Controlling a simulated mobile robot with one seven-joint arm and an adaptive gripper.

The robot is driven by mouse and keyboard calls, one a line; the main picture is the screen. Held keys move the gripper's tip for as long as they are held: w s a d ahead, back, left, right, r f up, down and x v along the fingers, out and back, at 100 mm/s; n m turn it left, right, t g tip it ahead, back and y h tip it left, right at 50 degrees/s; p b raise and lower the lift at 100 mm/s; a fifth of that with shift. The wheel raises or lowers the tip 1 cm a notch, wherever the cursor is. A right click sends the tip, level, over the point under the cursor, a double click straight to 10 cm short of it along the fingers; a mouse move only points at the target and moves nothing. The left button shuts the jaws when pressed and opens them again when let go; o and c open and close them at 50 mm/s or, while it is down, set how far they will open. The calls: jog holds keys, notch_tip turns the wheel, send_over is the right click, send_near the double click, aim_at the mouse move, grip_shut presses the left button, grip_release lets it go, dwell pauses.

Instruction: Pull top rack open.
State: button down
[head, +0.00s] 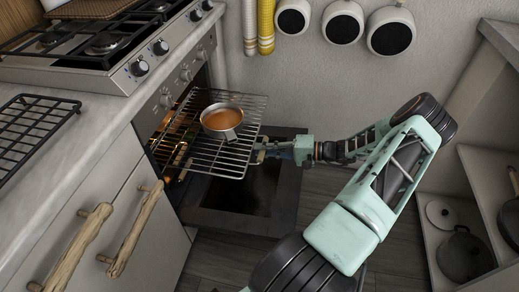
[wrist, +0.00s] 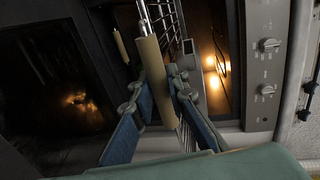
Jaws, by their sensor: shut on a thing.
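The top rack (head: 233,158) is a wire oven rack standing partly out of the oven, over the lowered oven door (head: 285,190). A round metal pan (head: 222,117) with orange-brown contents sits on it. My gripper (head: 268,151) is at the rack's front edge, on the right. In the wrist view my gripper (wrist: 160,98) has its blue fingers on either side of a tan sleeve (wrist: 152,70) on the rack's front bar and is shut on it. The rack's wires (wrist: 168,22) run back beside it. The inner part of the rack is hidden inside the oven.
The oven glows inside (wrist: 215,65). Left are a counter (head: 80,150) with a black wire rack (head: 30,128) and wooden driftwood handles (head: 128,240). A shelf with pans (head: 462,255) stands right. The wall (head: 310,85) is behind; floor shows between.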

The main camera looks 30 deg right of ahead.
jog(key=c, duration=1.9)
grip_release()
jog(key=v, duration=1.2)
jog(key=shift+r, duration=0.1)
